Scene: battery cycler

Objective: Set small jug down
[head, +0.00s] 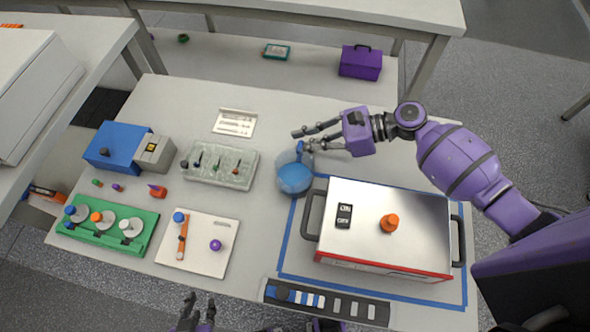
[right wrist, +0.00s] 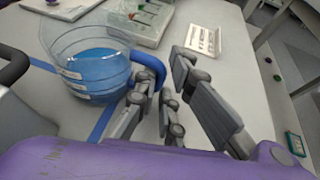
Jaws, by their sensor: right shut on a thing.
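The small jug (head: 295,180) is clear with blue liquid in it and a blue handle. It is upright over the table, left of the metal box's upper left corner; I cannot tell whether its base touches the table. My right gripper (head: 307,140) is shut on the jug's handle, reaching in from the right. In the right wrist view the jug (right wrist: 88,70) is at the upper left, with the blue handle beside the fingers (right wrist: 165,85). My left gripper (head: 200,305) is at the bottom edge, its fingers apart and empty, away from the jug.
A metal box (head: 370,225) with an orange knob stands inside blue tape lines right of the jug. A clear rack (head: 222,166) is to its left, with a white card (head: 235,122) behind. A green tray (head: 108,232) and white board (head: 198,240) are further left. Behind the jug is bare table.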

